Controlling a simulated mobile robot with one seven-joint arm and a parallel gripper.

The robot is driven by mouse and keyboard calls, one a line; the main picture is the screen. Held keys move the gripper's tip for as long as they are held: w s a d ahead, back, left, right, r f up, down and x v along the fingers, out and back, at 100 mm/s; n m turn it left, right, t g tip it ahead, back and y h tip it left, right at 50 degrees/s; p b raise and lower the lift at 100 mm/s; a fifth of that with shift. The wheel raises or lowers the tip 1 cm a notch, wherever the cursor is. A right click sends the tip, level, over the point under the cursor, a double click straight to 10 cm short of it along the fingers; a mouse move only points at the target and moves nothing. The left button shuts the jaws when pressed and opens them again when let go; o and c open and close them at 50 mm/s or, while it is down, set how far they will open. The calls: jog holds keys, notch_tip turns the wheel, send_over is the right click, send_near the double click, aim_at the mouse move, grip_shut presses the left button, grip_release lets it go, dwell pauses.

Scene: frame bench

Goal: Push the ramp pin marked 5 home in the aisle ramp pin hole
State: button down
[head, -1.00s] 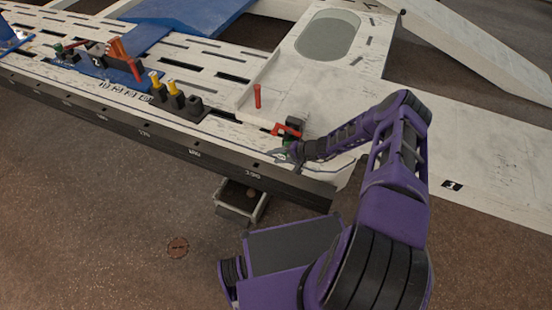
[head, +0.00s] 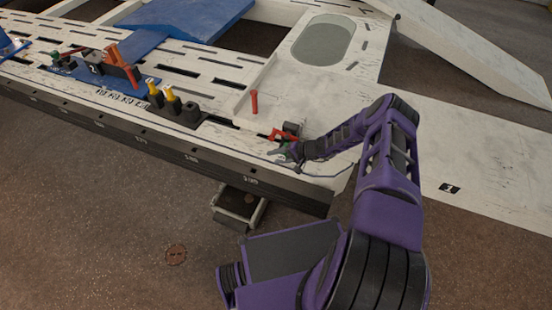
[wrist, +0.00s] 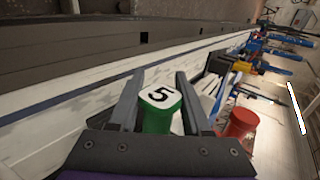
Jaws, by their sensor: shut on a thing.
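The ramp pin marked 5 (wrist: 161,108) is green with a white top bearing a black 5. It sits between the two fingers of my gripper (wrist: 158,98) in the wrist view, and the gripper is shut on it. In the head view my gripper (head: 281,153) is at the front edge of the white bench (head: 225,125), near its right end. Only a bit of green shows there. The pin's lower end is hidden, and I cannot tell whether it is in a hole. The aisle ramp pin hole is not visible.
A red clamp-like part (head: 281,135) and a black block (head: 291,129) are close behind my gripper. An upright red pin (head: 254,102) stands farther back. Yellow-topped pins (head: 170,93) sit in a black holder to the left. A tray (head: 238,206) hangs below the bench front.

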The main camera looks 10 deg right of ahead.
jog(key=shift+c, duration=1.4)
grip_release()
jog(key=p+v, duration=0.2)
jog(key=v, duration=1.5)
jog(key=shift+d+p, duration=0.25)
jog(key=shift+p, duration=0.1)
jog(key=shift+s+r, duration=0.1)
